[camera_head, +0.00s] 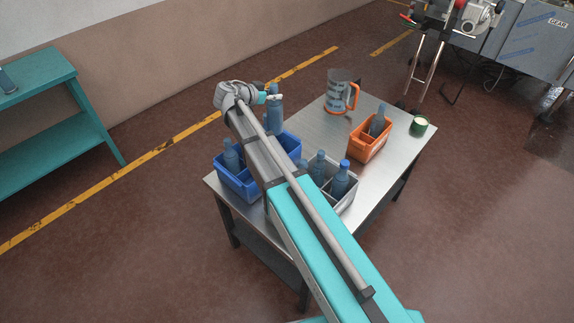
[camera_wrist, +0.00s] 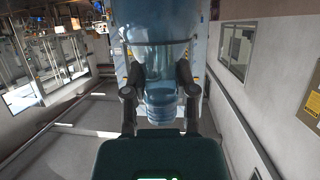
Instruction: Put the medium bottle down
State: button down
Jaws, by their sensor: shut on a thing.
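My gripper (camera_head: 267,98) is shut on a blue bottle (camera_head: 273,115), gripping it near the neck. The bottle hangs roughly upright by the far left edge of the metal table (camera_head: 312,127), behind the blue crate (camera_head: 240,187). I cannot tell whether its base is touching anything. In the wrist view, the bottle (camera_wrist: 158,50) sits between the two dark fingers of my gripper (camera_wrist: 157,88), and its cap end points toward me. My arm hides part of the blue crate and the grey crate.
The blue crate holds a bottle (camera_head: 231,156). A grey divided crate (camera_head: 347,204) holds several bottles. An orange crate (camera_head: 366,151) holds one bottle (camera_head: 377,122). A clear jug with an orange handle (camera_head: 338,95) and a green cup (camera_head: 419,126) stand nearby. A teal shelf (camera_head: 40,75) is at left.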

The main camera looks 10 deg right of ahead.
jog(key=shift+m+g+h, duration=0.4)
jog(key=shift+m+g, duration=0.1)
jog(key=d, duration=0.2)
jog(key=w+d, duration=0.1)
jog(key=shift+d+f, duration=0.35)
jog(key=shift+d, duration=0.05)
jog(key=shift+f+b, duration=0.1)
jog(key=shift+b, duration=0.25)
notch_tip(320, 180, down, 13)
jog(key=b, duration=1.3)
jog(key=shift+f, duration=0.3)
notch_tip(320, 180, down, 4)
jog(key=b, duration=0.5)
jog(key=shift+f, duration=0.3)
jog(key=shift+c, duration=2.1)
grip_release()
